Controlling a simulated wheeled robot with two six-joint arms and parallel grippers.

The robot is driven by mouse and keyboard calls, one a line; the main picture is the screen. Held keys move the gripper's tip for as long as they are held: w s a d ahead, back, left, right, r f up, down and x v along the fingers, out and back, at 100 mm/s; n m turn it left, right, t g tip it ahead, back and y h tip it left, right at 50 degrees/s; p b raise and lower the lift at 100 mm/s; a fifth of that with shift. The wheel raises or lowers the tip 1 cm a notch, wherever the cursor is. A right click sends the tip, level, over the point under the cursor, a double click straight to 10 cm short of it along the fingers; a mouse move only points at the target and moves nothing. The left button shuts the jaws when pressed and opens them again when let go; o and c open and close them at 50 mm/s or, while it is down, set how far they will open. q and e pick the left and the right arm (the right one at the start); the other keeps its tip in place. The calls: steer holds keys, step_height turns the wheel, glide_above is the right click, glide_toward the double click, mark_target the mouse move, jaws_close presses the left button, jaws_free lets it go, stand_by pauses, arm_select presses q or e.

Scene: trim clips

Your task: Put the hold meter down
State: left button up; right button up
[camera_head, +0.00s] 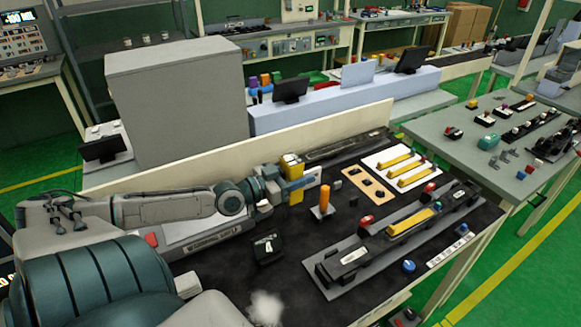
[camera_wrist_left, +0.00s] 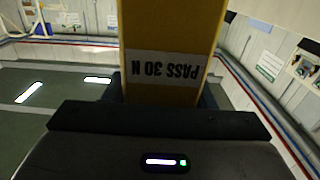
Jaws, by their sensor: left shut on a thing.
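The hold meter (camera_head: 291,164) is a yellow block in my left gripper (camera_head: 290,184), above the far side of the dark bench mat. In the left wrist view the yellow body (camera_wrist_left: 172,25) fills the middle, with an upside-down "PASS 30 N" label (camera_wrist_left: 165,67). My left gripper (camera_wrist_left: 160,105) is shut on it; its fingers are mostly hidden behind the block. I cannot tell exactly how far the meter is above the mat. My right gripper is not in view.
The black mat (camera_head: 330,270) holds an orange-handled tool (camera_head: 324,198), a dark box (camera_head: 267,249), a white tray with yellow strips (camera_head: 375,160), and a grey fixture (camera_head: 325,278) with a yellow-topped strip. A low cream wall (camera_head: 240,165) runs behind. Bare mat shows around the dark box.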

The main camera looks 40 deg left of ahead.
mark_target(296, 199)
arm_select(q)
steer(key=f+b, duration=0.2)
steer(key=s+f+b, duration=0.1)
steer(key=f+b, duration=0.1)
steer(key=f, duration=0.1)
steer(key=shift+d, duration=0.1)
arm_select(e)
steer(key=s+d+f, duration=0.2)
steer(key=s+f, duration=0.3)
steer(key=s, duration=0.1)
arm_select(q)
steer(key=shift+w+f, duration=0.1)
steer(key=shift+f, duration=0.15)
steer(key=shift+w+f+b, duration=0.1)
steer(key=shift+f+b, duration=0.35)
steer(key=shift+b, duration=0.1)
step_height(296, 199, down, 2)
steer(key=shift+f+b, duration=0.1)
steer(key=shift+b, duration=0.9)
steer(key=shift+s+f+b, duration=0.25)
steer(key=shift+f+b, duration=0.45)
steer(key=shift+f, duration=0.15)
steer(key=o, duration=1.2)
steer(key=shift+f, duration=0.1)
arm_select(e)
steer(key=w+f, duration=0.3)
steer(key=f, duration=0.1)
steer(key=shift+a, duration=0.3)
